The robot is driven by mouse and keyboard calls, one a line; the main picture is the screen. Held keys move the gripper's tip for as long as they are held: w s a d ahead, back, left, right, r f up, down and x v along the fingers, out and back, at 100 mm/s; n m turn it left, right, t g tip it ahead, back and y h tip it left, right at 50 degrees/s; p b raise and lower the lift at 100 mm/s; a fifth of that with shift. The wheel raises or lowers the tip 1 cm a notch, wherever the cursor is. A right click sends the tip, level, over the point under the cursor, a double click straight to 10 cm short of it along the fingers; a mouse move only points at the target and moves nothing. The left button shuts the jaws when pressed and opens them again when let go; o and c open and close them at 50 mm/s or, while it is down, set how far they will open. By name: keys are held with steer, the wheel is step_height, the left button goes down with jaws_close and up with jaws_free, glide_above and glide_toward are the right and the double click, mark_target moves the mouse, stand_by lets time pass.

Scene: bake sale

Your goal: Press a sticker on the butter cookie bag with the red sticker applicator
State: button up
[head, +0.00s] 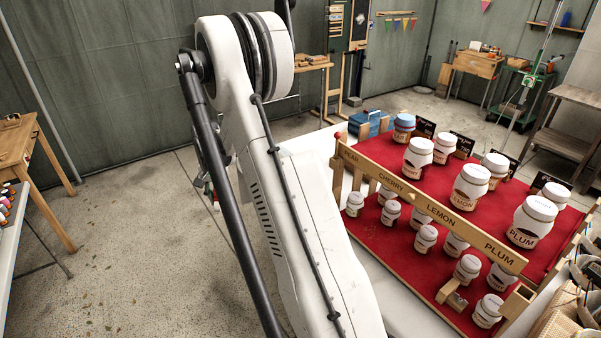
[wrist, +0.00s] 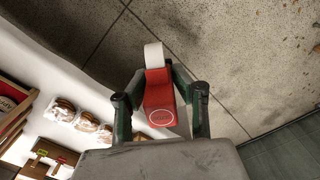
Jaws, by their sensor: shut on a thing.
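My gripper (wrist: 160,108) is shut on the red sticker applicator (wrist: 158,92), which sits between the two fingers in the wrist view. The applicator has a red body with a round outlined mark and a white roll (wrist: 153,55) at its far end. It is held over the concrete floor, beside the white table edge. In the head view my arm hides most of the gripper and the applicator. Several clear bags of baked goods (wrist: 87,122) lie on the white table in the wrist view; I cannot tell which one is the butter cookie bag.
A white table (wrist: 42,65) is at the left of the wrist view, with a wooden box (wrist: 58,152) near its lower part. In the head view a red-lined jar stand (head: 376,233) with several jars is on the right.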

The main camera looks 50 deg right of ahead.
steer(key=s+d+f+m+b, duration=0.1)
steer(key=s+d+m, duration=0.3)
steer(key=d, duration=0.7)
steer(key=s+d+m+b, duration=0.2)
steer(key=s+d+m, duration=0.1)
steer(key=d, duration=0.8)
steer(key=s+d+f+m+b, duration=0.1)
steer(key=s+d+m, duration=0.3)
steer(key=d, duration=0.7)
steer(key=shift+w+f+b, duration=0.15)
steer(key=shift+f+b, duration=1.05)
steer(key=shift+f, duration=1.6)
steer(key=shift+f+b, duration=0.35)
steer(key=shift+f, duration=0.15)
steer(key=shift+r, duration=0.1)
step_height(320, 180, up, 7)
steer(key=p, duration=0.2)
